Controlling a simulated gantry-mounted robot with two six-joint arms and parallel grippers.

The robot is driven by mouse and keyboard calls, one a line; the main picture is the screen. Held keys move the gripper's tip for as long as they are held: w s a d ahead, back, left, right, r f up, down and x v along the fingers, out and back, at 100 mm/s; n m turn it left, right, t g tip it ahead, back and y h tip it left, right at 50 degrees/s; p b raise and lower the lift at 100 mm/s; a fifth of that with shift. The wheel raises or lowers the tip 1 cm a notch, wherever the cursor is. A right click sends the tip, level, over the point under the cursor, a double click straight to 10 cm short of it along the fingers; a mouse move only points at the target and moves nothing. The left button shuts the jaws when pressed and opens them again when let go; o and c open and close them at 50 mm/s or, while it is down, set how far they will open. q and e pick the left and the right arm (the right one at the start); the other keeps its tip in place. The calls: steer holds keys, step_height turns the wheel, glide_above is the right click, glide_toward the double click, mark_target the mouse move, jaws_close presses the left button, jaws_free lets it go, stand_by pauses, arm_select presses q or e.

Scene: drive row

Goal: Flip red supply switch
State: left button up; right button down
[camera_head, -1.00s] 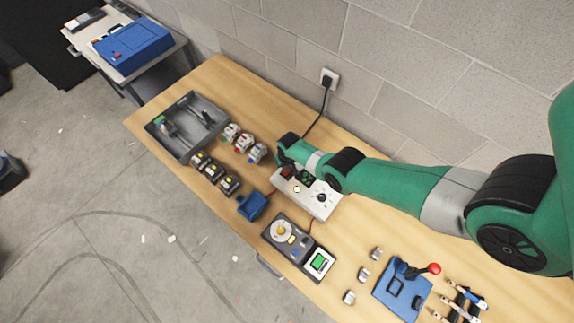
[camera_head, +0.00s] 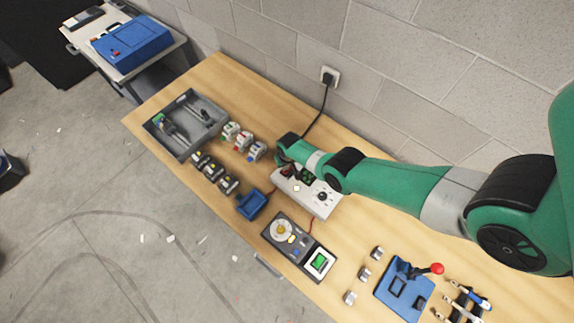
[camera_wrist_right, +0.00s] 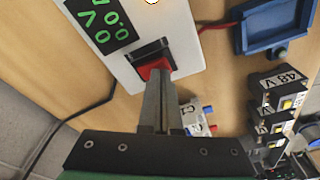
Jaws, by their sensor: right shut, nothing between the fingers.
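The white power supply (camera_head: 318,201) lies on the bench below my right arm. In the right wrist view its panel (camera_wrist_right: 182,25) shows a green-on-black display reading 0.0 V. The red supply switch (camera_wrist_right: 153,66) sits in a black frame at the panel's edge. My right gripper (camera_wrist_right: 157,82) is shut with nothing between its fingers. The fingertips are at the red switch and overlap its lower part; I cannot tell whether they press on it. My left gripper is not in view.
A blue tray (camera_head: 252,204), a dial meter (camera_head: 281,231) and several small modules stand beside the supply. A grey bin (camera_head: 186,125) is at the bench's far end. A black cable runs to the wall socket (camera_head: 330,76).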

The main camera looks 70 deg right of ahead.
steer(key=shift+f+b, duration=0.3)
steer(key=shift+f, duration=0.05)
step_height(320, 180, up, 7)
steer(key=p, duration=0.7)
steer(key=shift+r, duration=0.1)
stand_by(0.4)
